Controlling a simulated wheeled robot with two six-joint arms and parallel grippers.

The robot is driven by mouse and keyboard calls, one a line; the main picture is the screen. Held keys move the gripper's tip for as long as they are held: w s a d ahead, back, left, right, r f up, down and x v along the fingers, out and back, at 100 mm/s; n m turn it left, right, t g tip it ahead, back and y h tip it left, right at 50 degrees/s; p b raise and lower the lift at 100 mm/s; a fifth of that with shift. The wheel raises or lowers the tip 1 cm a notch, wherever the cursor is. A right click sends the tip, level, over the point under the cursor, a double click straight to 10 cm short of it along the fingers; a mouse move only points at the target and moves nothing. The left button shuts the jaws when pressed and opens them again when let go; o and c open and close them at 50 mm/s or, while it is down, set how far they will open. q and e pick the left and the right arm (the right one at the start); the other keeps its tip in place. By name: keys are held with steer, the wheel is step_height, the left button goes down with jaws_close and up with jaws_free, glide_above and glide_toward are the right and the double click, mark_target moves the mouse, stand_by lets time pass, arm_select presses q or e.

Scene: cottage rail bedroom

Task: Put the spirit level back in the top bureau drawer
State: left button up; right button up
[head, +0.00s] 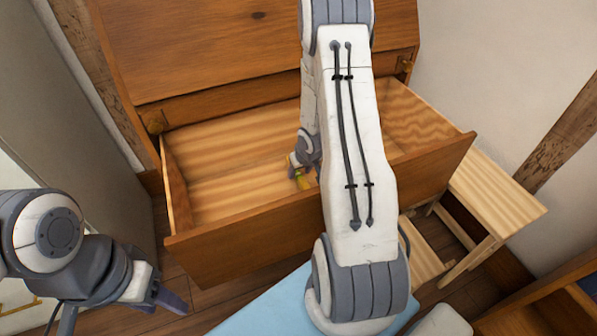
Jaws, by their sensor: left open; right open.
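The bureau's top drawer (270,235) is pulled open, and its pale wooden floor is mostly bare. A small yellow piece, seemingly the spirit level (302,181), shows inside the drawer beside my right arm. The rest of it is hidden by the arm. My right gripper (297,162) is open, low inside the drawer at the yellow piece, and partly covered by my own arm. I cannot tell whether they touch. My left gripper (168,296) is open and empty, outside the drawer to the lower left.
The bureau's closed sloping front (220,45) rises behind the drawer. A pale wooden step stool (495,200) stands to the right. A light blue surface (265,308) lies below the drawer front. A grey panel (75,110) stands at the left. Wooden floor shows between them.

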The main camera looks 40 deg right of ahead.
steer(key=d+p+v, duration=0.1)
steer(key=p+v, duration=0.3)
steer(key=v, duration=0.6)
steer(key=s+a+r+n+g, duration=0.15)
steer(key=a+r, duration=0.35)
steer(key=a, duration=0.5)
steer(key=a+r+n+t, duration=0.1)
steer(key=a+r+n, duration=0.3)
steer(key=a, duration=0.6)
steer(key=shift+n+g+y, duration=0.6)
steer(key=shift+n+g, duration=0.25)
steer(key=s+a+r, duration=0.3)
steer(key=s+a, duration=0.2)
steer(key=s+a+r, duration=0.2)
steer(key=a, duration=0.1)
steer(key=shift+s+a+r, duration=0.1)
steer(key=shift+s+r, duration=0.15)
steer(key=shift+r, duration=0.05)
steer(key=s+a+r+n+g, duration=0.2)
steer(key=s+a, duration=0.3)
steer(key=s, duration=0.6)
steer(key=shift+r+n+y, duration=0.4)
steer(key=shift+r+n, duration=0.1)
steer(key=shift+r, duration=0.15)
